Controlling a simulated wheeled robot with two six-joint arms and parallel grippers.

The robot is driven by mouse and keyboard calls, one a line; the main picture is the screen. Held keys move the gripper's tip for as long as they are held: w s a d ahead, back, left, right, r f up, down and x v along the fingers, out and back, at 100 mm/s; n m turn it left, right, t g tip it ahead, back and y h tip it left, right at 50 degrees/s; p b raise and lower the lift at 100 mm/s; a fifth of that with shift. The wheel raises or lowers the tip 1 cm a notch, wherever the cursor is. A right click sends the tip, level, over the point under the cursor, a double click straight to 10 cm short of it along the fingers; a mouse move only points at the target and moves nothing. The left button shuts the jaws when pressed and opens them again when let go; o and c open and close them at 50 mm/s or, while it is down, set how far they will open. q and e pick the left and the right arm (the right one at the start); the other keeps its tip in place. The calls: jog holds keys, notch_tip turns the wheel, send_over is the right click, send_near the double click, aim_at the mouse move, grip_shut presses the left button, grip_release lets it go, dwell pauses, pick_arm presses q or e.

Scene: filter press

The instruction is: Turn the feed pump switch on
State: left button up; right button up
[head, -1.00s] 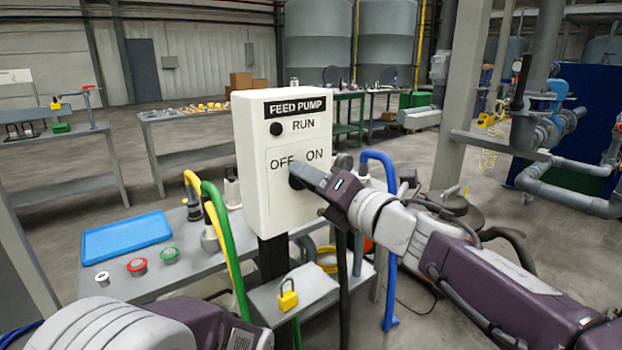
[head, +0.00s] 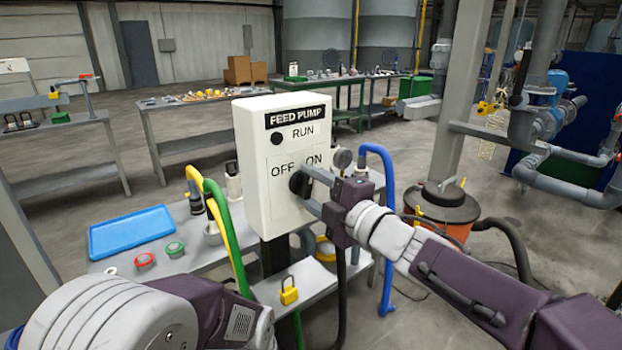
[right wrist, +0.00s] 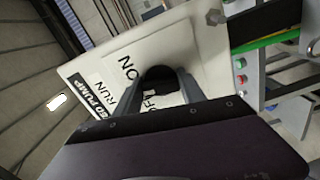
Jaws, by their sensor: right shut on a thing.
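The white feed pump box (head: 255,185) stands upright on a dark post in the middle of the head view. Its black rotary knob (head: 298,183) sits below the OFF and ON labels; which one it points at cannot be told. The round RUN indicator (head: 277,138) above looks dark. My right gripper (head: 307,191) reaches in from the right, shut on the knob with one finger on each side. In the right wrist view the knob (right wrist: 158,78) shows between the fingertips (right wrist: 160,84). My left arm shows at the lower left; its gripper is out of view.
A grey bench behind the box holds a blue tray (head: 130,231) and red and green buttons. Green and yellow hoses (head: 225,230) hang left of the box and a blue hose (head: 388,230) right. A yellow padlock (head: 289,292) lies in front, below the box.

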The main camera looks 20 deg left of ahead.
jog(key=m+p, duration=0.2)
jog(key=m, duration=0.2)
jog(key=shift+f+m+p, duration=0.15)
jog(key=shift+m+p, duration=0.7)
jog(key=shift+m, duration=0.65)
jog(key=shift+s, duration=0.1)
jog(key=o, duration=1.4)
jog(key=shift+c, duration=0.2)
